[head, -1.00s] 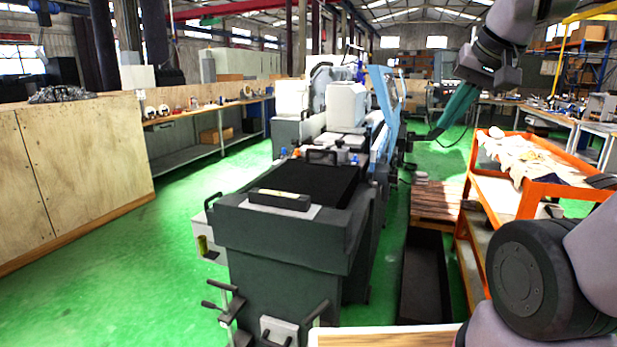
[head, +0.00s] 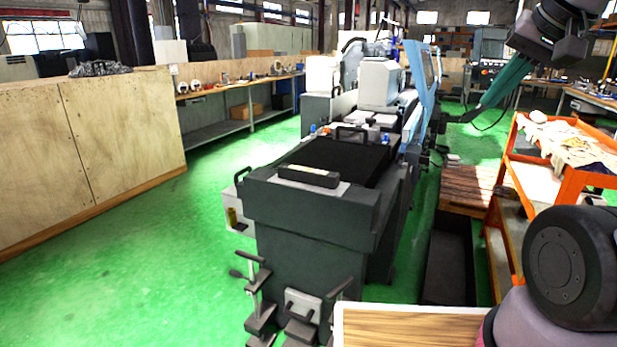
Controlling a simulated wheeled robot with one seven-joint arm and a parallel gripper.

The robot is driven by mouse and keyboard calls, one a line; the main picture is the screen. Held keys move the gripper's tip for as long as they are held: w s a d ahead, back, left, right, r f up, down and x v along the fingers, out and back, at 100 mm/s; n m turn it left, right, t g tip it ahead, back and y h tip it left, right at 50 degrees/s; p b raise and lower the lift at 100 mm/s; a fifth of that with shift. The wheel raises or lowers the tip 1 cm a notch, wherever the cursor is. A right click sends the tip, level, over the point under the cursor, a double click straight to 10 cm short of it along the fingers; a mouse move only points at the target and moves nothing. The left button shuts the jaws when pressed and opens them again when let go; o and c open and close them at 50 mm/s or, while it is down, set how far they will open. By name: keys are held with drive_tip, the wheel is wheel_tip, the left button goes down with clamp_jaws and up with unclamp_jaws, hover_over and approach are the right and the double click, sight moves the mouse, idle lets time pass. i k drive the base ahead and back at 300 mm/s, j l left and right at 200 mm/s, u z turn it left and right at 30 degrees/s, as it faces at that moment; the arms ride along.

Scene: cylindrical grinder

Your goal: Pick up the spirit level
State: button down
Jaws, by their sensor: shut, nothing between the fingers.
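The spirit level (head: 308,176) is a dark bar with a small yellow patch on top. It lies flat on a light plate at the near end of the dark grinder bed (head: 300,207), in the middle of the head view. Nothing hides the level.
The grinder's raised machinery and blue guard (head: 422,88) stand behind the bed. An orange cart (head: 518,168) with cloths stands to the right. A wooden pallet (head: 467,188) lies between cart and grinder. A plywood partition (head: 90,160) is at left, with clear green floor before it.

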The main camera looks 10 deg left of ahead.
sight(326, 179)
drive_tip(key=i+j+z, duration=0.1)
drive_tip(key=j, duration=0.25)
drive_tip(key=i+j+z, duration=0.15)
drive_tip(key=j, duration=0.2)
drive_tip(key=i+j+z, duration=0.1)
drive_tip(key=j, duration=0.25)
drive_tip(key=i+j+z, duration=0.25)
drive_tip(key=j, duration=0.5)
drive_tip(key=i, duration=0.1)
